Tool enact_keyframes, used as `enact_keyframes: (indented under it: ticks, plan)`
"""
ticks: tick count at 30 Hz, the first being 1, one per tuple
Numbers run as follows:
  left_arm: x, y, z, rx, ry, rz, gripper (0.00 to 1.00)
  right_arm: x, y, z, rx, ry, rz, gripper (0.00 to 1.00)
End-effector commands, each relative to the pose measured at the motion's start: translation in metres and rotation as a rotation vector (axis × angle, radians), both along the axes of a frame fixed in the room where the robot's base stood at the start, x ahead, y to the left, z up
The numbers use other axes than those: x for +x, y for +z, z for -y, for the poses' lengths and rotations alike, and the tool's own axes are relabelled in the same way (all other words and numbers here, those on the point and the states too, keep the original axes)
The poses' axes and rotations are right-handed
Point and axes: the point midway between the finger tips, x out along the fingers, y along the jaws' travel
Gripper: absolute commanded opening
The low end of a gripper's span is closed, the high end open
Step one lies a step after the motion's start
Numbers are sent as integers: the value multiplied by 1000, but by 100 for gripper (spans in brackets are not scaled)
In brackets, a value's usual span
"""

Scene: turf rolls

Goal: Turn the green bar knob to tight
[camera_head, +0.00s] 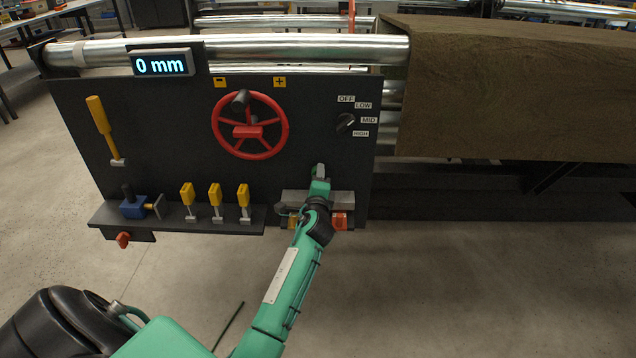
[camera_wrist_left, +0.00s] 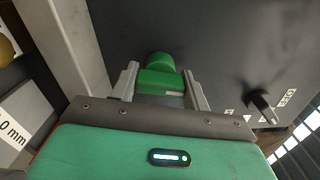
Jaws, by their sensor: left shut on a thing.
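The green bar knob (camera_wrist_left: 160,62) shows in the left wrist view. It has a round green base on the dark panel and a straight bar in front. My left gripper (camera_wrist_left: 162,84) is shut on the bar, one grey finger on each side. In the head view my left gripper (camera_head: 319,174) is at the panel's lower right and hides the knob. Any tight or loose marks by the knob cannot be made out. My right gripper is not in view.
The dark panel (camera_head: 165,85) carries a red handwheel (camera_head: 218,128), a black selector dial (camera_head: 346,122) above my gripper, yellow-handled tools (camera_head: 215,195) and a "0 mm" display (camera_head: 160,64). A brown turf roll (camera_head: 510,85) lies at right. The floor in front is clear.

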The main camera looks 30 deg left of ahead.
Motion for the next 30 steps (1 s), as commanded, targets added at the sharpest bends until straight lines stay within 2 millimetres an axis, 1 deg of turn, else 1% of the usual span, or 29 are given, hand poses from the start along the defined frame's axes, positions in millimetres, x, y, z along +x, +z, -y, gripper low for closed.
enact_keyframes:
  ticks: [1,6,12,29,30]
  plan:
    - [0,-2,0,-30,1,16,24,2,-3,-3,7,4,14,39]
    - [0,-2,0,-114,2,67,24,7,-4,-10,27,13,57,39]
    - [0,-1,0,-171,2,103,24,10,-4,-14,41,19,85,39]
    - [0,-1,0,-200,1,119,24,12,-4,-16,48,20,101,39]
    - [0,-1,0,-200,1,119,49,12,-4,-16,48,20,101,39]
